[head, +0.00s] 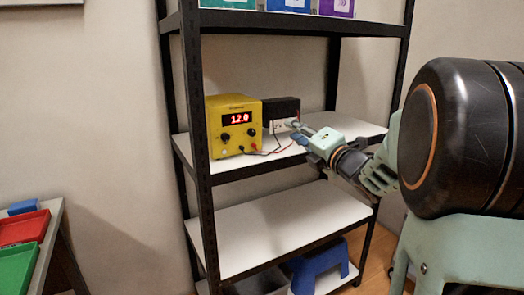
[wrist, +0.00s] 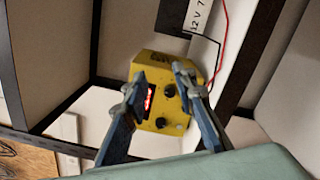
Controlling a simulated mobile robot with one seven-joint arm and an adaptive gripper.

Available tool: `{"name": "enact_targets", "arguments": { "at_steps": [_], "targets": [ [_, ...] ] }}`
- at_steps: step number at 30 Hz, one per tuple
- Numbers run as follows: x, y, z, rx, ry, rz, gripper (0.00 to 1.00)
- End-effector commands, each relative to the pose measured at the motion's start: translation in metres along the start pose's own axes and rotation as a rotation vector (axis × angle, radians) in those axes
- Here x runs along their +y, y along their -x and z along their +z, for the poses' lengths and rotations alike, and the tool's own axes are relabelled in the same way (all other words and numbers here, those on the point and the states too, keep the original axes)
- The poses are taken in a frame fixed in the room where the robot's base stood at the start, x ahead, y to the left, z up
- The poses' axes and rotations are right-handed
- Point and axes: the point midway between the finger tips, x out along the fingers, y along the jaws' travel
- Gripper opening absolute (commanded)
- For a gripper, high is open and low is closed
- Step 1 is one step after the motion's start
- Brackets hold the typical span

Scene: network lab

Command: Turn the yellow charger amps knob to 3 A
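The yellow charger (head: 222,108) stands on the rack's middle shelf in the head view, with a red display (head: 236,118) reading 12.0. Two black knobs, a left knob (head: 225,137) and a right knob (head: 251,132), sit on its front; their labels and pointer settings are too small to read. In the wrist view the charger (wrist: 147,67) appears turned on its side, its two knobs (wrist: 168,91) (wrist: 161,122) showing between the fingers. My gripper (head: 295,130) is right of the charger in the head view, apart from it. In the wrist view my gripper (wrist: 160,74) is open and empty.
A black battery-like box (head: 282,106) with a white label stands right of the charger. Red and black leads (head: 270,150) run across the shelf from the charger. Black rack posts (head: 196,160) flank the shelf. A blue stool (head: 318,262) stands low down.

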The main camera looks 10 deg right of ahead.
Motion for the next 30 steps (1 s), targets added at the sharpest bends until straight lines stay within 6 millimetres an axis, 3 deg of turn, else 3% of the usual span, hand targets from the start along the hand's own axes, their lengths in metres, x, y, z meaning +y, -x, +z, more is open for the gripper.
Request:
{"name": "enact_targets", "arguments": {
  "at_steps": [1, 3, 6, 11, 24, 30],
  "targets": [
    [-0.005, -0.003, -0.024, 0.055, 0.032, 0.015, 0.25],
    [-0.005, -0.005, -0.048, 0.117, 0.070, 0.034, 0.25],
    [-0.003, -0.007, -0.065, 0.163, 0.097, 0.052, 0.25],
    [-0.002, -0.021, -0.072, 0.175, 0.103, 0.056, 0.25],
    [0.001, -0.097, -0.084, 0.171, 0.101, 0.054, 0.25],
    [0.003, -0.111, -0.086, 0.171, 0.100, 0.054, 0.25]
  ]
}}
